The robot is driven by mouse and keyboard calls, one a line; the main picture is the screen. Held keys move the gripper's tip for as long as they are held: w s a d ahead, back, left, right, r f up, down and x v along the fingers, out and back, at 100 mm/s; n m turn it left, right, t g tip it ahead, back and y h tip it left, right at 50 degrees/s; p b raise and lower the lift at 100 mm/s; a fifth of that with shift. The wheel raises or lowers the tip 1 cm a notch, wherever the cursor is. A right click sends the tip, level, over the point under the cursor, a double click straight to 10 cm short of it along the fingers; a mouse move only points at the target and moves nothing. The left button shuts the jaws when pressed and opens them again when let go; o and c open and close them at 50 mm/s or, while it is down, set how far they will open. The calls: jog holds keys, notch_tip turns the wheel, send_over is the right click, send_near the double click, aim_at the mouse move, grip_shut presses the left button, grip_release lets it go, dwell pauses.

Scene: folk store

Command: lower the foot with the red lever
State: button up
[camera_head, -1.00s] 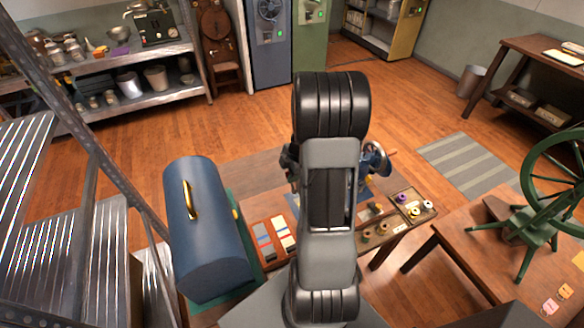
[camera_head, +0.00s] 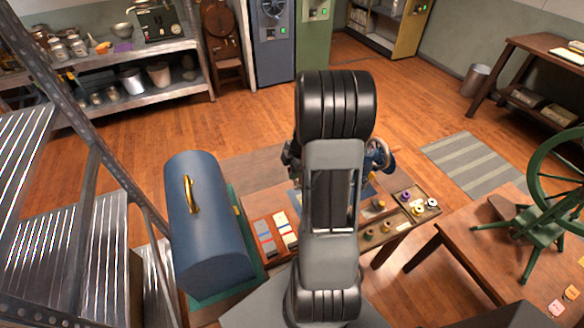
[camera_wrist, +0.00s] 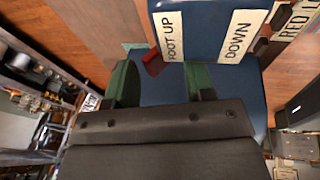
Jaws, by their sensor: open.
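The blue sewing machine (camera_wrist: 205,22) fills the top middle of the wrist view, with white labels reading "FOOT UP" (camera_wrist: 172,38) and "DOWN" (camera_wrist: 240,38). A small red lever (camera_wrist: 153,63) shows below the "FOOT UP" label. My gripper (camera_wrist: 160,75) is open, with its green fingers apart and pointing toward the machine. In the wrist view the red lever appears between the fingers, nearer the left one; I cannot tell if it touches. In the head view my arm hides most of the machine; only its blue handwheel side (camera_head: 380,155) shows. The foot itself is not visible.
A blue case (camera_head: 208,235) with a gold handle stands left of my arm. Colour cards (camera_head: 272,236) and a tray of spools (camera_head: 412,210) lie on the table. A green spinning wheel (camera_head: 550,190) stands at right. A partly cut-off sign (camera_wrist: 298,20) begins with "RED L".

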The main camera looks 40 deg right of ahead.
jog(key=shift+s, duration=0.1)
jog(key=shift+s+a+r+b, duration=0.15)
jog(key=shift+s+b, duration=0.15)
jog(key=shift+s, duration=0.25)
jog(key=shift+s+a+r+b, duration=0.15)
jog(key=shift+s+r+b, duration=0.1)
jog(key=shift+s, duration=0.25)
jog(key=shift+s+a+r+b, duration=0.15)
jog(key=shift+s+b, duration=0.15)
jog(key=shift+s, duration=0.25)
jog(key=s+b, duration=0.1)
jog(key=s+f+b, duration=0.1)
jog(key=s+b, duration=0.1)
jog(key=s+a+f+b, duration=0.1)
jog(key=shift+s+a, duration=0.1)
jog(key=shift+s, duration=0.15)
dwell(0.4)
jog(key=shift+w+r, duration=0.15)
jog(key=shift+w, duration=0.05)
jog(key=shift+w+d+r, duration=0.2)
jog(key=shift+w+r, duration=0.15)
jog(key=shift+r, duration=0.05)
